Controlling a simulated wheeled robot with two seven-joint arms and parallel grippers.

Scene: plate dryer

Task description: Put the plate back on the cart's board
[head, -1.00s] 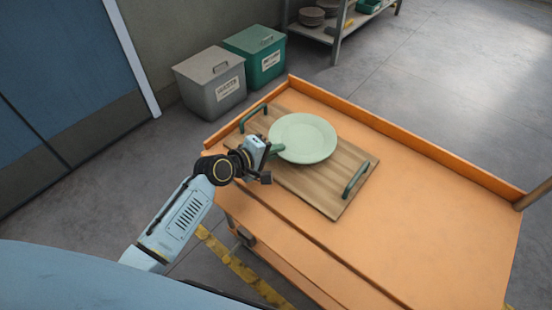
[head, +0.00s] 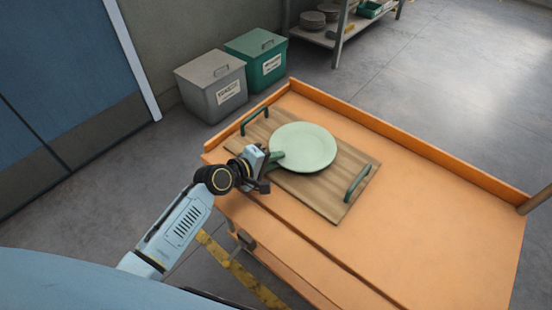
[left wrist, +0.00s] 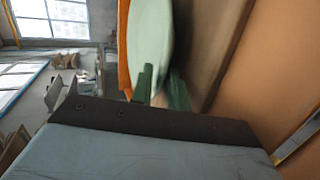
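The pale green plate (head: 303,147) is over the wooden board (head: 325,197) with two green handles. In the head view I cannot tell whether the plate rests on the board or is just above it. My left gripper (head: 275,159) is at the plate's left edge, with its green fingers shut on the rim. One finger is blurred there. My right gripper is in neither view.
The board lies on the orange cart (head: 440,235), which has a raised back edge. The cart top to the right is clear. A grey bin (head: 210,85) and a green bin (head: 257,58) stand behind on the floor. A shelf (head: 335,35) is at the back.

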